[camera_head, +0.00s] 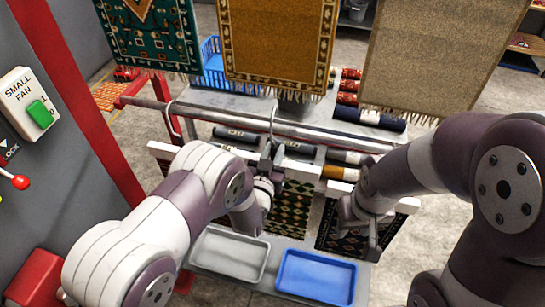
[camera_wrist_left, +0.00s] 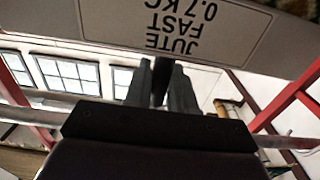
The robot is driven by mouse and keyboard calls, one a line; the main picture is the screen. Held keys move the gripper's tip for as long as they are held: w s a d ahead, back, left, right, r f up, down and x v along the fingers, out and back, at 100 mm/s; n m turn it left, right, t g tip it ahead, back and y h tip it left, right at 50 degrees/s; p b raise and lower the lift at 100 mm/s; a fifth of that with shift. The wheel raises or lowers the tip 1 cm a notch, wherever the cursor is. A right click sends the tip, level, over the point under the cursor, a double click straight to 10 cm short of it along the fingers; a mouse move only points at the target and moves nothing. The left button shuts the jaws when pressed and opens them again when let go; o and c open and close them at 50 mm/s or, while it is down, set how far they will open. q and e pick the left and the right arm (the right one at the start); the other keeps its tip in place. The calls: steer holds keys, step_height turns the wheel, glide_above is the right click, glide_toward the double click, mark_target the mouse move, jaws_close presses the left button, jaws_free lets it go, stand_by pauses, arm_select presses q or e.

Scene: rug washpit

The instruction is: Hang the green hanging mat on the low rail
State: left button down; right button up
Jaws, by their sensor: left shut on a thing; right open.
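A green mat (camera_head: 291,205) with a pale diamond pattern hangs below my left gripper, partly hidden by my left arm. My left gripper (camera_head: 268,163) is shut on a dark upright piece at the mat's pale header bar. In the left wrist view, the shut fingers (camera_wrist_left: 161,85) show against the bright background. A thin hook (camera_head: 272,118) rises above the gripper to the metal low rail (camera_head: 315,132); I cannot tell whether it rests on it. My right gripper (camera_head: 366,232) is open, in front of a dark patterned mat (camera_head: 336,240).
Large rugs (camera_head: 278,40) hang above the rail. Rolled rugs (camera_head: 370,118) lie on a table behind. A grey tray (camera_head: 230,255) and a blue tray (camera_head: 316,278) sit below. A red post (camera_head: 85,120) and fan switch (camera_head: 30,100) stand left. A board labelled JUTE (camera_wrist_left: 180,40) fills the wrist view's top.

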arm_select(q)
steer(key=shift+f+b, duration=2.05)
steer(key=shift+f, duration=0.05)
steer(key=c, duration=0.9)
jaws_free()
steer(key=shift+r, duration=0.1)
steer(key=shift+o, duration=0.2)
steer(key=shift+s, duration=0.1)
